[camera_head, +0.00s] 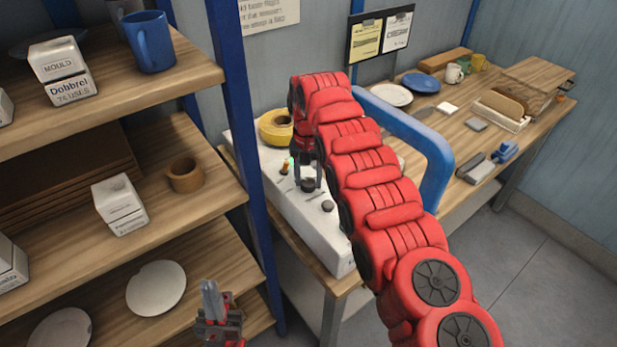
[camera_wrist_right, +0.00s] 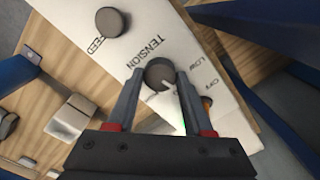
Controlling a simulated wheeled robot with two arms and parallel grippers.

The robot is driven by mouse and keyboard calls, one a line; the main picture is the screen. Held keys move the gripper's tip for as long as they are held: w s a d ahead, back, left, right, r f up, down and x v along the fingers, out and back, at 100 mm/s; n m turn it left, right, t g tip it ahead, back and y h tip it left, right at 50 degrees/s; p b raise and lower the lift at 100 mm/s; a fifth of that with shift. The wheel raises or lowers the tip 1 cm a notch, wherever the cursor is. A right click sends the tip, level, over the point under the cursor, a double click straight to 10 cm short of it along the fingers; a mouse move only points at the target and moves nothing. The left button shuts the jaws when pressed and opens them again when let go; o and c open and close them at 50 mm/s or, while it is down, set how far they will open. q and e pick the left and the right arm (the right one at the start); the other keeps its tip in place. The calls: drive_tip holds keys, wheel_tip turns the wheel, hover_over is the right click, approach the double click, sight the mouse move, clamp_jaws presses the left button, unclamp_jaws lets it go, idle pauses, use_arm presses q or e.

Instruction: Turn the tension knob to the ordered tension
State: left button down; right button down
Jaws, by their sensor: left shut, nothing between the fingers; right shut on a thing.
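The tension knob (camera_wrist_right: 160,72) is a dark round knob on the white sloping panel (camera_wrist_right: 190,40), beside the printed word TENSION. A pale mark shows on its lower side. My right gripper (camera_wrist_right: 161,84) has its two fingers closed on the knob's sides in the right wrist view. In the head view my right gripper (camera_head: 308,182) reaches down to the white machine (camera_head: 300,215), with the dark knob at its tips. My left gripper (camera_head: 211,296) is shut and empty, low in front of the shelves. A clipboard (camera_head: 381,33) with two papers hangs on the back wall; its writing is mostly too small to read.
A second dark knob (camera_wrist_right: 111,21) sits on the panel, with an orange switch (camera_wrist_right: 207,103) near the OFF label. Shelves (camera_head: 190,75) with boxes, mugs and plates stand left. A blue curved bar (camera_head: 425,140) rises beside my right arm.

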drive_tip(key=n, duration=0.4)
drive_tip(key=shift+n, duration=2.6)
drive_tip(key=shift+c, duration=1.5)
unclamp_jaws()
drive_tip(key=shift+r+p, duration=0.1)
drive_tip(key=shift+p, duration=0.2)
